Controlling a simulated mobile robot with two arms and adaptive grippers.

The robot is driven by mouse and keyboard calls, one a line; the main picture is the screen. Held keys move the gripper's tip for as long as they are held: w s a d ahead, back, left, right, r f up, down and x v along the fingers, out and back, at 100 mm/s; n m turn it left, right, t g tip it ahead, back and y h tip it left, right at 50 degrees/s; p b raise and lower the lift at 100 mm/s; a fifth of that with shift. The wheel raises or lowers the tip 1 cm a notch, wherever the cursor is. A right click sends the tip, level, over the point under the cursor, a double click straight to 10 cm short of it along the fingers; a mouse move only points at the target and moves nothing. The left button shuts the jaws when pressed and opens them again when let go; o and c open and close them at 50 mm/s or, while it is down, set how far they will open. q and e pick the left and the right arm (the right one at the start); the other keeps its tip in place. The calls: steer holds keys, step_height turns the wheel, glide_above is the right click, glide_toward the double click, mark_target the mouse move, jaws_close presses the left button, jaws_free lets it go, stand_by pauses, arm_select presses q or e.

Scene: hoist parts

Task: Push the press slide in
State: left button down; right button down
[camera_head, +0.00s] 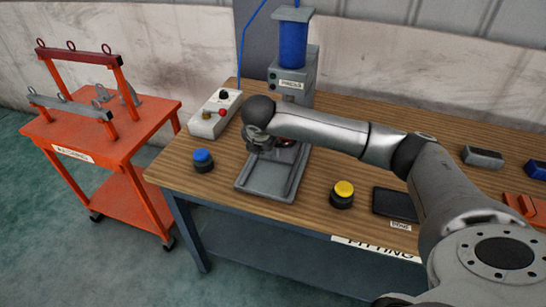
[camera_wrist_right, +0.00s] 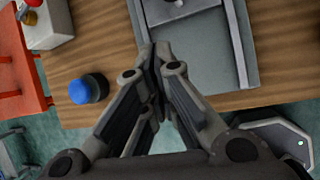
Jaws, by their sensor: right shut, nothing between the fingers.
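The grey press (camera_head: 291,84) with a blue cylinder (camera_head: 293,42) on top stands at the back of the wooden table. A flat grey tray-like bed with raised rims (camera_head: 268,178), which appears to hold the press slide, extends from it towards the table's front edge. In the right wrist view the bed (camera_wrist_right: 210,55) fills the upper middle, with a lighter plate (camera_wrist_right: 172,9) on it at the top. My right gripper (camera_wrist_right: 155,58) is shut and empty, its tips at the bed's near left corner in that view; contact is unclear. My right arm hides part of the bed. My left gripper is out of view.
A blue button (camera_head: 203,160) and a control box (camera_head: 215,113) lie left of the bed. A yellow button (camera_head: 342,194) and a dark tray (camera_head: 394,204) lie right. An orange cart (camera_head: 110,147) stands left of the table.

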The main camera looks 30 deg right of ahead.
mark_target(282, 169)
steer(key=s+f+n+g, duration=0.1)
steer(key=s+g, duration=0.2)
steer(key=s, duration=0.2)
steer(key=x, duration=0.3)
steer(key=p+x, duration=0.1)
steer(key=x, duration=0.3)
steer(key=p+x, duration=0.1)
steer(key=x, duration=0.2)
steer(key=shift+d+f, duration=0.1)
steer(key=shift+d, duration=0.2)
steer(key=shift+w+d+p, duration=0.3)
steer(key=shift+w+d, duration=0.45)
steer(key=shift+d, duration=0.1)
steer(key=shift+w+d, duration=0.6)
steer(key=shift+d, duration=0.1)
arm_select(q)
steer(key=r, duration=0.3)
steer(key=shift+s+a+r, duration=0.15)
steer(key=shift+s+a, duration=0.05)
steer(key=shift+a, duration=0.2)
